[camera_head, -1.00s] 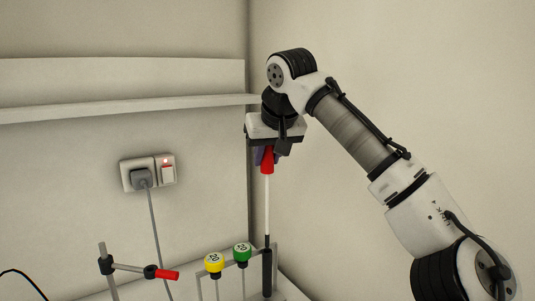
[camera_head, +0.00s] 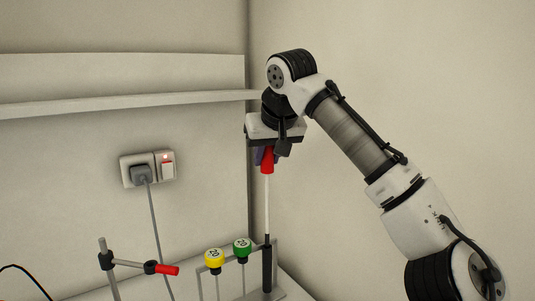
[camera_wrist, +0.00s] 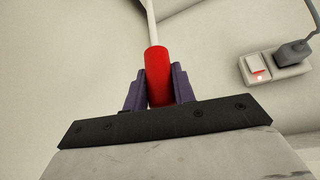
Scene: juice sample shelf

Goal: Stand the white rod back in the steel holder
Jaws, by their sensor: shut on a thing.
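The white rod (camera_head: 267,205) hangs upright below my gripper (camera_head: 266,157). Its red handle (camera_head: 267,163) is between the jaws. In the wrist view the purple fingers (camera_wrist: 158,90) are shut on both sides of the red handle (camera_wrist: 158,72), and the white shaft (camera_wrist: 152,22) runs away from them. The rod's lower end lines up with a black tube (camera_head: 267,268) at the steel holder (camera_head: 284,258). From this angle I cannot tell whether the tip is inside the tube, or just above or in front of it.
Yellow (camera_head: 214,257) and green (camera_head: 242,247) knobs on thin rods stand just left of the tube. A clamp stand (camera_head: 109,266) with a red-ended arm is farther left. A wall socket (camera_head: 148,170) with a plugged cable and a shelf (camera_head: 130,103) are behind.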

